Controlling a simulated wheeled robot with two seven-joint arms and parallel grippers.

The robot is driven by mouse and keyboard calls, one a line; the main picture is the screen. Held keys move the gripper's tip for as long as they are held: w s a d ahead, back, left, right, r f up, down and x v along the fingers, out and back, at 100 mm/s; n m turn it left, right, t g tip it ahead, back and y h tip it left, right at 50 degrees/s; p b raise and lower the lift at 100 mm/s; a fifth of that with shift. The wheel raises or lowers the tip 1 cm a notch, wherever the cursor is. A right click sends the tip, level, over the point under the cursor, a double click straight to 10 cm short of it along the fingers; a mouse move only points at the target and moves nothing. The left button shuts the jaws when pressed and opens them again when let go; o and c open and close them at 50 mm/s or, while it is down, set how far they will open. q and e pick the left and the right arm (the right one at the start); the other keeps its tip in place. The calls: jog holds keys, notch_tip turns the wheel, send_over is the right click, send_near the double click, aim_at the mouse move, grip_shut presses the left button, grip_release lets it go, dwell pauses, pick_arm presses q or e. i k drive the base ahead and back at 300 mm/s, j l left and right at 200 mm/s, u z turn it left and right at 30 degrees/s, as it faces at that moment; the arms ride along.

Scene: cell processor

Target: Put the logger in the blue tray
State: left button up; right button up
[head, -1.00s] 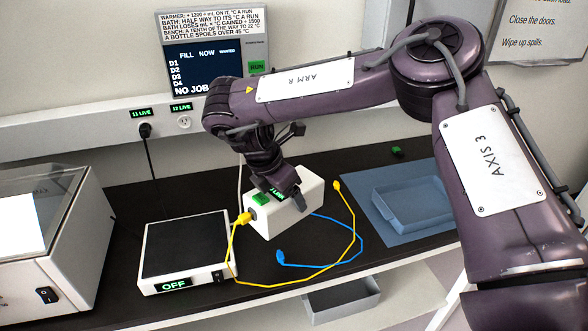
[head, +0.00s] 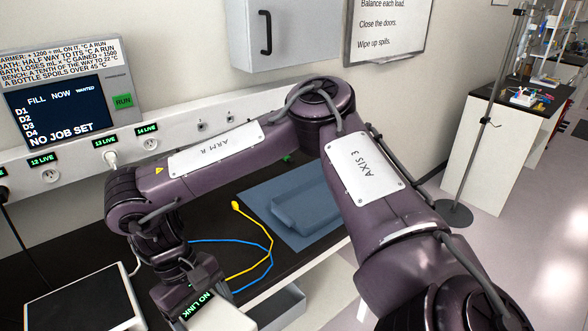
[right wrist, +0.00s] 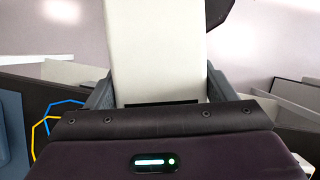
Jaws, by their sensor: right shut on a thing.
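The logger (head: 222,316) is a white box with a green "NO LINK" display, at the bottom of the head view and partly cut off. My right gripper (head: 190,290) is shut on it. In the right wrist view the white logger (right wrist: 155,50) fills the space between the jaws of my right gripper (right wrist: 157,97). The blue tray (head: 284,215) lies on a blue-grey mat (head: 258,199), up and right of the logger, and looks empty. My right arm covers part of the mat's right side. My left gripper is not in view.
A yellow cable with a plug (head: 236,205) and a blue cable (head: 215,240) lie on the dark bench between logger and tray. A flat dark-topped device (head: 80,300) stands at lower left. A grey bin (head: 283,305) sits below the bench edge.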

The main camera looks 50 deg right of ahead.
aim_at(316, 206)
jog(key=i+l+z, duration=0.35)
jog(key=l, duration=0.15)
jog(key=i+l+z, duration=0.15)
jog(key=l+z, duration=0.25)
jog(key=i+l+z, duration=0.35)
